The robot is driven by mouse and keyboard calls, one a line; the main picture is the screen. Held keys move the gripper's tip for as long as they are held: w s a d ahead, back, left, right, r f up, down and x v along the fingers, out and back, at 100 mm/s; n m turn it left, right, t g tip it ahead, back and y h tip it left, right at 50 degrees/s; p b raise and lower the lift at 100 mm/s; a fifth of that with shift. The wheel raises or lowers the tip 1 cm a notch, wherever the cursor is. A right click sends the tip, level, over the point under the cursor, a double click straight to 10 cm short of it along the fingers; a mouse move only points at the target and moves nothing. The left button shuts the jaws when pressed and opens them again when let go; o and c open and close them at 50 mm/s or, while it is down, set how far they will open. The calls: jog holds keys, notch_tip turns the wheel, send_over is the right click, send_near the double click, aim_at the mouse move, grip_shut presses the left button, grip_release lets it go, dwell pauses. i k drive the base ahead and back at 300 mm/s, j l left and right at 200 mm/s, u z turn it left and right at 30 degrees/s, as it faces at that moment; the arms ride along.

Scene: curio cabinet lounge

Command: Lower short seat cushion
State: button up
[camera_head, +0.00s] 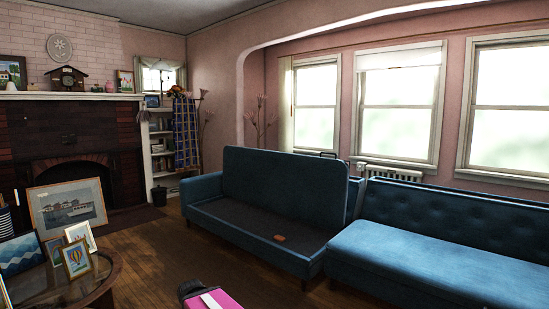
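The shorter blue sofa stands in the middle of the room. Its blue seat cushion (285,185) stands raised and nearly upright, leaving the dark flat seat base (240,222) bare. A small orange-brown item (279,238) lies on that base near its front right. My gripper (190,289) seems to be the dark end of the pink and white arm part at the bottom edge. It is well in front of the sofa and apart from the cushion. Its fingers cannot be made out, so I cannot tell whether it is open or shut.
A longer tufted blue sofa (440,262) stands at the right, close to the shorter one. A round table (100,285) with framed pictures stands at the lower left. Bare wooden floor (160,250) lies between. A fireplace (75,150) and shelves (160,145) are behind.

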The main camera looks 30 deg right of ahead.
aim_at(311, 190)
jog(key=i+l+z, duration=0.1)
jog(key=l, duration=0.25)
jog(key=i+l+z, duration=0.1)
jog(key=i+l, duration=0.2)
jog(key=i+l+z, duration=0.25)
jog(key=i+z, duration=0.15)
jog(key=i, duration=0.25)
jog(key=i+z, duration=0.45)
jog(key=i, duration=0.2)
jog(key=i+j+z, duration=0.15)
jog(key=i+z, duration=0.25)
jog(key=i, duration=0.25)
jog(key=i+j, duration=0.15)
jog(key=j, duration=0.25)
jog(key=i+j, duration=0.15)
jog(key=j, duration=0.5)
jog(key=i+j, duration=0.15)
jog(key=j, duration=0.15)
